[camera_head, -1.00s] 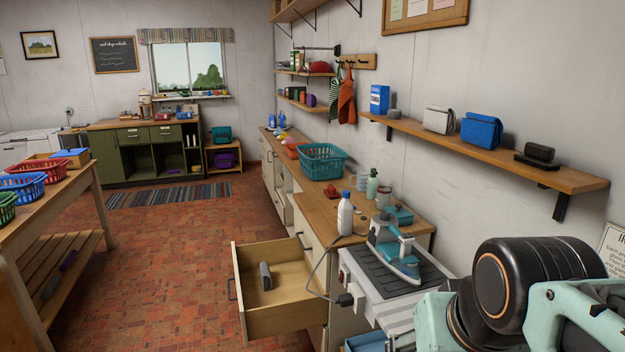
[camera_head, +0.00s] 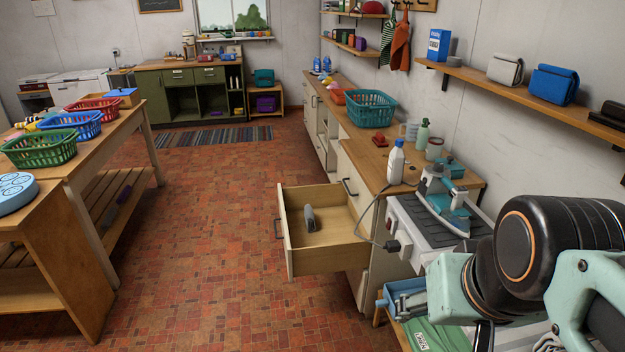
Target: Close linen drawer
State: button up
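An open wooden drawer (camera_head: 330,262) sticks out to the left from the cream cabinet run on the right. I take it to be the linen drawer, though no label shows. Its handle (camera_head: 279,229) is on its left-facing front. A small grey object (camera_head: 309,218) stands inside, and the rest of the drawer floor is bare. My arm is at the lower right, in front of the drawer and apart from it. My gripper's fingertips are not visible.
A blue bin (camera_head: 403,290) is beside the cabinet, near my arm. A table with baskets (camera_head: 72,122) is on the left. The tiled floor (camera_head: 205,240) between is clear.

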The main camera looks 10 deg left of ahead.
aim_at(334, 246)
jog(key=j, duration=2.1)
jog(key=i+j, duration=0.1)
jog(key=i, duration=1.1)
